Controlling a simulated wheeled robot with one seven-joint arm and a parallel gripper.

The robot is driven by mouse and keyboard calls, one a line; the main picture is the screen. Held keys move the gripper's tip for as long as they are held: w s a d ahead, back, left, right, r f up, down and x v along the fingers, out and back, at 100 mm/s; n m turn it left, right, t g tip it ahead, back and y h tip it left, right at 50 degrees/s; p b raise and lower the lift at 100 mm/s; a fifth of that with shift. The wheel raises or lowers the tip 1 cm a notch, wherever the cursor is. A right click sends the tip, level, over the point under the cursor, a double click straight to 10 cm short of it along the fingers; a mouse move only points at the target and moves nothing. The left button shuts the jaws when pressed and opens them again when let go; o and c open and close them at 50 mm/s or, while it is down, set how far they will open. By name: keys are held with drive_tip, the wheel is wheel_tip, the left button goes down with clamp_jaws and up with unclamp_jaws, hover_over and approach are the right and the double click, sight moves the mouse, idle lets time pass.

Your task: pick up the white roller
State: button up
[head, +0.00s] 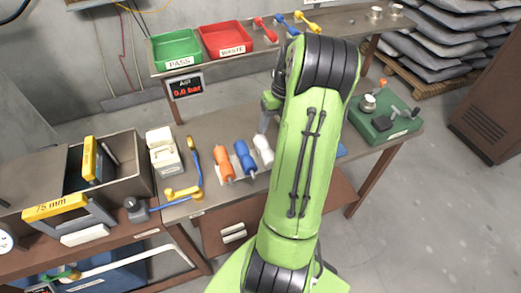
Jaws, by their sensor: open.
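The white roller (264,150) lies on the grey workbench, at the right end of a row with a blue roller (244,157) and an orange roller (224,163). Its right side is close to my green arm in the picture. My gripper (264,126) shows only in part beside the arm, just beyond the far end of the white roller. It is open, with nothing seen in it. I cannot tell whether it touches the roller, and my arm hides part of the bench.
A raised shelf behind holds a green PASS tray (175,48), a red WASTE tray (226,40) and small coloured tools. A green device (385,122) stands on the right. Left are a white container (164,158), a yellow-and-blue tool (193,165) and an open metal box (128,180).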

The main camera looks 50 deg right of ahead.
sight(267, 146)
drive_tip(key=f, duration=0.3)
drive_tip(key=w+a+f+b, duration=0.1)
drive_tip(key=f, duration=0.6)
drive_tip(key=shift+w+a+f+b, duration=0.15)
drive_tip(key=shift+a+b, duration=0.15)
drive_tip(key=shift+c, duration=0.4)
drive_tip(key=c, duration=0.9)
